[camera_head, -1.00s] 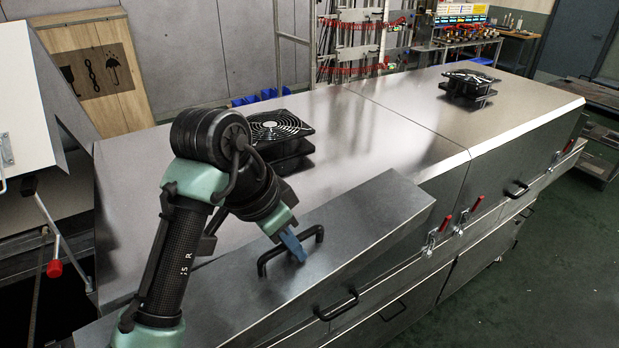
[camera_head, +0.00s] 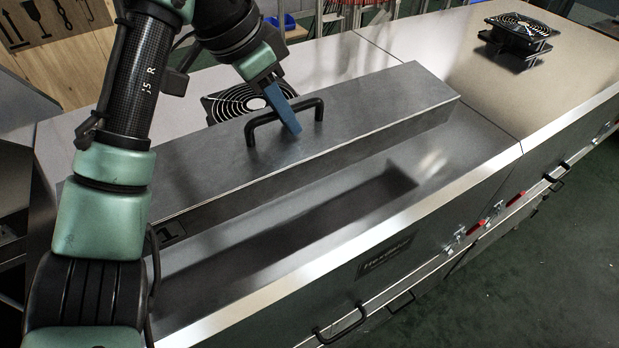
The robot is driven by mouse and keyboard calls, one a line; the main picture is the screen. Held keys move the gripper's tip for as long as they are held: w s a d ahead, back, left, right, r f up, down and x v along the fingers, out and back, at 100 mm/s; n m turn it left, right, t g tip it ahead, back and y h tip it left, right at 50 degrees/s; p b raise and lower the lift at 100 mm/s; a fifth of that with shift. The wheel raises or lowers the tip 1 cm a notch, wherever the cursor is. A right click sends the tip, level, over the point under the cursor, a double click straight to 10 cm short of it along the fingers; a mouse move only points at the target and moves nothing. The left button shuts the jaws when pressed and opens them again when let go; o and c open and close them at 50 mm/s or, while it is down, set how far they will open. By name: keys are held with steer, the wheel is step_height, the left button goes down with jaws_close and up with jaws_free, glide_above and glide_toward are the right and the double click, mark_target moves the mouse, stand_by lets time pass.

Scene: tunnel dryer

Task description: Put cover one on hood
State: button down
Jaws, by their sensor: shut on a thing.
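Cover one (camera_head: 365,110) is a long metal box-like cover with a black handle (camera_head: 262,118) on its top and a "1" mark near its left end. My gripper (camera_head: 288,116) has blue fingers and is shut on the handle. The cover hangs over the hood (camera_head: 440,215), the long shiny metal top of the dryer. A dark shadow or reflection of the cover lies on the hood in front of it, so it looks raised; the exact gap cannot be told. My arm hides part of the cover's left end.
A black fan (camera_head: 235,101) stands behind the cover, partly hidden by it. Another fan (camera_head: 520,38) stands on the far right section. Red-handled clamps (camera_head: 487,222) and black handles line the front side. The hood's front strip is clear.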

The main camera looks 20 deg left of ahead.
mark_target(244, 137)
steer(key=shift+s+a+r+p, duration=0.3)
steer(key=shift+s+p, duration=0.15)
steer(key=shift+p, duration=0.1)
steer(key=shift+s+a+r+p, duration=0.15)
steer(key=shift+s+r+p, duration=0.1)
steer(key=shift+s+p, duration=0.25)
steer(key=shift+s+a+f+h+p, duration=0.2)
steer(key=shift+h+p, duration=0.1)
steer(key=shift+p, duration=0.25)
step_height(244, 137, down, 10)
steer(key=p, duration=0.3)
steer(key=shift+f+p, duration=0.2)
steer(key=shift+p, duration=0.15)
steer(key=shift+f, duration=0.1)
steer(key=c, duration=0.9)
jaws_free()
steer(key=shift+o, duration=0.2)
steer(key=b+v, duration=0.2)
steer(key=v, duration=0.4)
steer(key=b+v, duration=0.2)
steer(key=v, duration=0.4)
steer(key=shift+w+a, duration=0.15)
steer(key=shift+w, duration=0.05)
